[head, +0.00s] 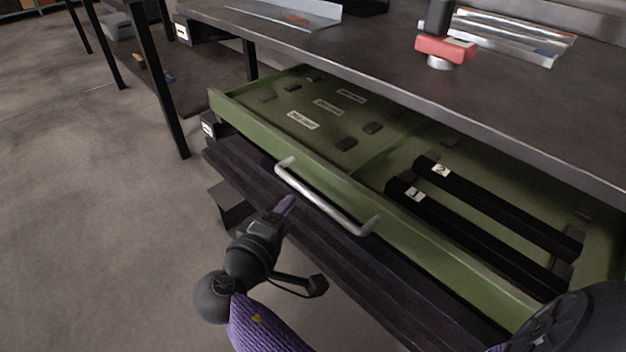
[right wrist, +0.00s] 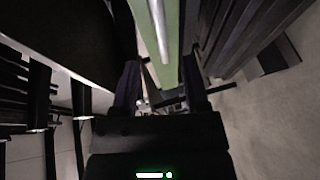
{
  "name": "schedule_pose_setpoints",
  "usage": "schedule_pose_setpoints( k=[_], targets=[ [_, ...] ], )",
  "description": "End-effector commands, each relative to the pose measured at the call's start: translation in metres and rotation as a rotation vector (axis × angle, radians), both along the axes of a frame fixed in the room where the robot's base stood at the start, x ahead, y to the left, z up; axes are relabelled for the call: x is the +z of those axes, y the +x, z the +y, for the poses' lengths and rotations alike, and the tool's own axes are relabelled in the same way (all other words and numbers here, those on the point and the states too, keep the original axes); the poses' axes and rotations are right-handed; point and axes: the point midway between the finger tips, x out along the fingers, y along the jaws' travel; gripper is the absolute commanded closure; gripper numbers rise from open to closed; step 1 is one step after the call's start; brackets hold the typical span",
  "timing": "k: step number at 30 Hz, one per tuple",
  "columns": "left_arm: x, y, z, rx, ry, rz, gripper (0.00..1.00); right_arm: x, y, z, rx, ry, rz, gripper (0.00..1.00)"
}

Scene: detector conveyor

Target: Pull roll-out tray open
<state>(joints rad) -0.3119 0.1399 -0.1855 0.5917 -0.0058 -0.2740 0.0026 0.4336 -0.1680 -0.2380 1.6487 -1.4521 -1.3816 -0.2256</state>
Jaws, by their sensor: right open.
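The green roll-out tray (head: 262,132) stands partly pulled out from under the dark workbench, its inside visible. A silver bar handle (head: 325,203) is fixed across its front. My right gripper (head: 302,246) is open and empty just in front of the handle, apart from it in the head view. In the right wrist view, the open fingers (right wrist: 160,92) are spread with the tray's green front (right wrist: 172,62) and the pale handle bar (right wrist: 160,32) in line with the gap between them. My left gripper is not in view.
A red and black tool (head: 445,48) stands on the benchtop (head: 380,75). Closed dark drawer fronts lie below the tray. The floor (head: 90,220) at left is clear.

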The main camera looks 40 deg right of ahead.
Motion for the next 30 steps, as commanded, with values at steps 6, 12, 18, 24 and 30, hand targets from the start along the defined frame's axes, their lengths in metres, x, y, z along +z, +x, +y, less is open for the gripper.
schedule_pose_setpoints(
  k=[6,12,18,24,30],
  targets=[
    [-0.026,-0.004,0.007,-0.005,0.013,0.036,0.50,-0.019,0.025,-0.049,-0.002,-0.005,0.003,0.42],
    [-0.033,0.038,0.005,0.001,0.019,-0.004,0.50,-0.018,0.036,-0.069,-0.002,-0.004,0.001,0.42],
    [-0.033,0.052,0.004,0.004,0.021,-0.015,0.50,-0.017,0.039,-0.075,0.000,-0.002,-0.001,0.42],
    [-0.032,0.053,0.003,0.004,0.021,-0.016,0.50,-0.016,0.039,-0.075,0.000,-0.002,-0.001,0.42],
    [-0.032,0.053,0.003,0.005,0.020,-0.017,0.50,-0.016,0.039,-0.075,0.000,-0.002,-0.001,0.80]
  ],
)
